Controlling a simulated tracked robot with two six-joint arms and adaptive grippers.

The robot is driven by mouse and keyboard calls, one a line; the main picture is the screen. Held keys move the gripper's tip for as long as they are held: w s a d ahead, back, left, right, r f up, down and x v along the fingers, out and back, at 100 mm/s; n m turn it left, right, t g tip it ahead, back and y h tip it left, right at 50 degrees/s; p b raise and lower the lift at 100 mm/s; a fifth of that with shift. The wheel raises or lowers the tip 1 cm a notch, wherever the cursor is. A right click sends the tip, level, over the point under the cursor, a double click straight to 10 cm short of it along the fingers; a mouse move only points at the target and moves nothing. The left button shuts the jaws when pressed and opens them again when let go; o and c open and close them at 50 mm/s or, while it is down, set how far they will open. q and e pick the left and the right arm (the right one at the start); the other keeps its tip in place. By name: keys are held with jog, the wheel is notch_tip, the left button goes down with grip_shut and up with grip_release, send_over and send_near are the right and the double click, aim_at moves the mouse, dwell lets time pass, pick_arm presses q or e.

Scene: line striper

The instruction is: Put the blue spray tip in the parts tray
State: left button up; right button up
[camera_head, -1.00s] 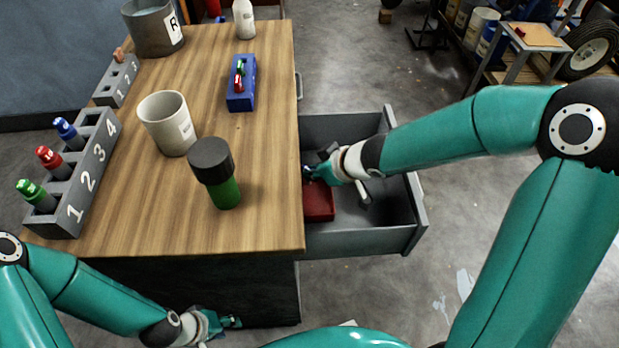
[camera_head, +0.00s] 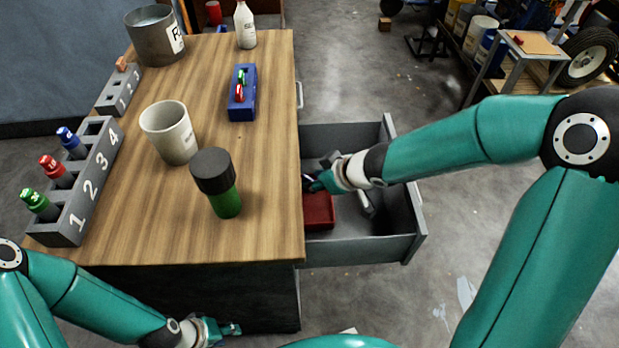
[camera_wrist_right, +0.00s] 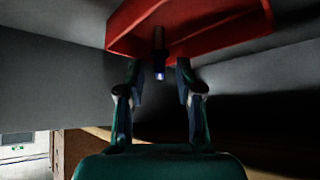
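My right gripper (camera_head: 311,182) is inside the open drawer, over the red bin (camera_head: 319,212). In the right wrist view my right gripper (camera_wrist_right: 157,68) is open, with a finger on each side of a small dark piece with a bright blue-white end (camera_wrist_right: 159,66). This looks like the blue spray tip; gaps show between it and the fingers. The red bin (camera_wrist_right: 215,35) is behind it. A blue tray (camera_head: 236,112) on the table, likely the parts tray, holds a small red piece and a small green piece. My left gripper (camera_head: 226,329) is low beside the table; its finger gap is unclear.
The grey drawer (camera_head: 362,251) has walls around my right gripper. On the table are a white cup (camera_head: 170,135), a green bottle with black cap (camera_head: 222,190), a numbered rack (camera_head: 85,200) with green, red and blue markers, a metal bucket (camera_head: 150,40) and a white bottle (camera_head: 244,28).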

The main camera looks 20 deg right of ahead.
jog(key=p+v, duration=0.8)
jog(key=v, duration=0.3)
jog(key=shift+r, duration=0.2)
jog(key=shift+s, duration=0.1)
